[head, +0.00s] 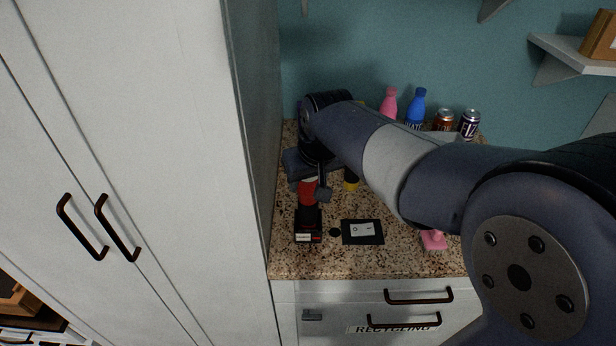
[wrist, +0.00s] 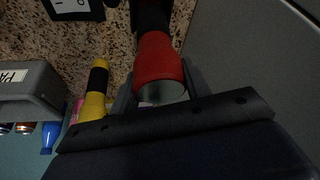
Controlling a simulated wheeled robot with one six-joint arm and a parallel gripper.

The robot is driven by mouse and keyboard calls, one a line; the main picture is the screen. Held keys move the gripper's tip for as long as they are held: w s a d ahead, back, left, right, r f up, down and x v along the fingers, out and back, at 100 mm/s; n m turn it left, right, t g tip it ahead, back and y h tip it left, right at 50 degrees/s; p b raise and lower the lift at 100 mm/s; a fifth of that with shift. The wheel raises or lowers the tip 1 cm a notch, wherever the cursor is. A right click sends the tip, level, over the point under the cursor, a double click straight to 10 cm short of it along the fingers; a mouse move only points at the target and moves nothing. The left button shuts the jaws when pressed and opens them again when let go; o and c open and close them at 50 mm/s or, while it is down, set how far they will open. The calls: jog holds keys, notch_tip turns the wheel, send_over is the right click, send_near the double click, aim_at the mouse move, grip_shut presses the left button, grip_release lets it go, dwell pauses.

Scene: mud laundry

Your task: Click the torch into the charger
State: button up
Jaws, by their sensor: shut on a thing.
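The torch (head: 308,190) is red with a black lower part, and stands roughly upright at the left of the granite counter. It also shows in the wrist view (wrist: 160,62), its pale round end facing the camera. My gripper (head: 310,183) is shut on the red part, with a finger on either side in the wrist view. The charger (head: 308,236) is a black block with a small pale label, directly below the torch. The torch's black lower end meets or overlaps the charger in the head view. I cannot tell whether it is seated, since the contact is hidden.
A black mat (head: 376,238) with a white card lies right of the charger. A yellow and black item (wrist: 96,88) stands near the torch. A tall white cabinet (head: 150,120) borders the left side.

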jog(key=shift+f+b, duration=0.4)
jog(key=shift+f, duration=0.15)
jog(key=o, duration=1.5)
jog(key=shift+c, duration=0.2)
jog(key=v, duration=1.1)
jog(key=shift+f, duration=0.1)
